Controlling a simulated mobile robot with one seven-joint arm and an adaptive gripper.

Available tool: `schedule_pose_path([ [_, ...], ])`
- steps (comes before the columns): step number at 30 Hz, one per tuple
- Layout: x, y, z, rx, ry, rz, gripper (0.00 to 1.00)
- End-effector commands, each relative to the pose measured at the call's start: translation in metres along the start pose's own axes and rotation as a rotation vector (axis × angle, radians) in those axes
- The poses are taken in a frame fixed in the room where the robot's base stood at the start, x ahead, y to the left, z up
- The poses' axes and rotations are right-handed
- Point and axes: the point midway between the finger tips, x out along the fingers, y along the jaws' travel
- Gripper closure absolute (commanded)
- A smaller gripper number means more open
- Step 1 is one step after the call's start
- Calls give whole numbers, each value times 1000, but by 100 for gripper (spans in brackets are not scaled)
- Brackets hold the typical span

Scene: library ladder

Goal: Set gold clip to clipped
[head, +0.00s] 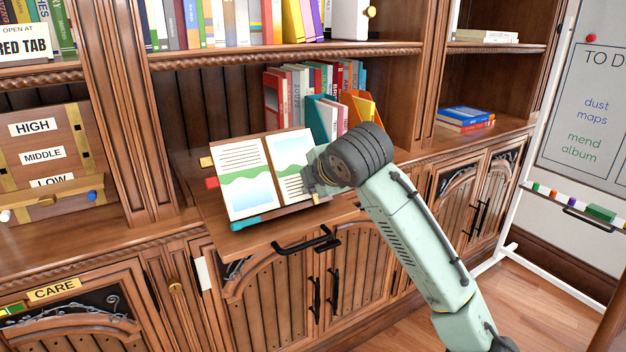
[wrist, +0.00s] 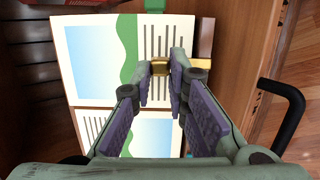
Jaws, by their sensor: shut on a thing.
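An open book (head: 269,158) with green-and-blue pictures and lines of text lies tilted on a stand on the pull-out shelf. It also shows in the wrist view (wrist: 90,55). My gripper (head: 312,183) is at the lower part of its right page. In the wrist view, the fingertips of my gripper (wrist: 161,70) are closed on the small gold clip (wrist: 160,67), which lies over the printed text. The clip is hidden behind my gripper in the head view. I cannot tell whether the clip is fastened on the page.
Yellow (head: 206,161) and red (head: 212,183) tabs stick out at the book's left. A black handle (head: 308,241) is on the shelf's front edge. A whiteboard easel (head: 540,150) is at the right.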

Motion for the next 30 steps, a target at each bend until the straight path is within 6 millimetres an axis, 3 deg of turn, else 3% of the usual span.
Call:
schedule_pose_path([
  [4, 0, 0, -1, -2, 1, -1, 100],
  [5, 0, 0, -1, -2, 1, -1, 83],
  [13, 0, 0, -1, -1, 1, -1, 65],
  [23, -2, 0, 0, 0, 0, 0, 65],
  [30, -36, 1, 0, -2, -1, 4, 65],
])
